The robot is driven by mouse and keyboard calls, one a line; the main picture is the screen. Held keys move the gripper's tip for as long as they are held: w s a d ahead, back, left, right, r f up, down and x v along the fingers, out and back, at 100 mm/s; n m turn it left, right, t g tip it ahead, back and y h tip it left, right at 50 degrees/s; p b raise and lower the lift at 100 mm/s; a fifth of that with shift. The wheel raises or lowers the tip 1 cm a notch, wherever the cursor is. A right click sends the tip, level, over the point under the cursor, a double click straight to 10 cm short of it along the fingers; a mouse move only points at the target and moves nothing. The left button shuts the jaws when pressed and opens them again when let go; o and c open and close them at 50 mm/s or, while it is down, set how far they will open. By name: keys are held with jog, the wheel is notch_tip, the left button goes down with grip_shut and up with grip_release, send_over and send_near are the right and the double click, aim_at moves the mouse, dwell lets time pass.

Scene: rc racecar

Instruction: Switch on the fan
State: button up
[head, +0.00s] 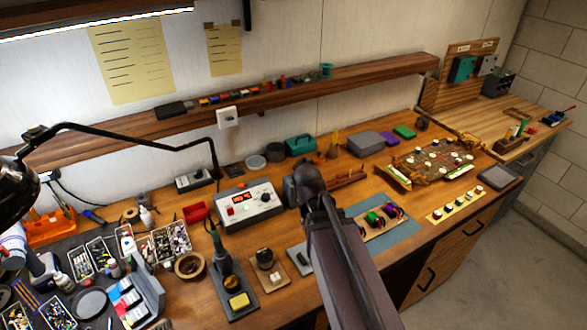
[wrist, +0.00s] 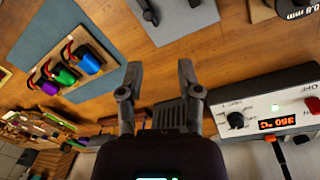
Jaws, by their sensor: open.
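A dark ribbed block (wrist: 168,114), possibly the fan, shows between and beyond my fingers in the wrist view. No switch on it can be made out. In the head view, a dark unit (head: 290,191) just right of the grey station, partly behind my gripper, may be the same thing. My gripper (wrist: 160,82) is open, with nothing between its fingertips. It is above the bench, and contact with the block cannot be told. In the head view my gripper (head: 311,182) and arm cover part of the bench.
A grey station (head: 248,205) with a lit red display, knob and red switch stands beside the block; it also shows in the wrist view (wrist: 268,113). Coloured motors (head: 379,216) lie on a blue mat (head: 400,236). A shelf (head: 370,73) runs above the bench.

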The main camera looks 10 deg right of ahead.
jog(key=w+a+r+m+h+p, duration=0.1)
jog(key=w+r+m+h, duration=0.15)
jog(key=w, duration=0.35)
jog(key=w+a+r+m+h+p, duration=0.1)
jog(key=w+a+m, duration=0.15)
jog(key=w, duration=0.35)
jog(key=m+t+h+p, duration=0.2)
jog(key=m+t+h, duration=0.15)
jog(key=m, duration=0.35)
send_near(294, 168)
notch_tip(294, 168, up, 2)
jog(key=a, duration=0.3)
jog(key=shift+s+d+r+g, duration=0.2)
jog(key=shift+r+g, duration=0.05)
jog(key=shift+g, duration=0.1)
jog(key=shift+d+f, duration=0.1)
jog(key=b+x, duration=0.7)
jog(key=x, duration=0.3)
jog(key=shift+d+f+b, duration=0.25)
jog(key=shift+d+b, duration=0.05)
jog(key=shift+b, duration=0.05)
jog(key=shift+b+x, duration=0.85)
jog(key=shift+x, duration=0.55)
jog(key=shift+d+r, duration=0.1)
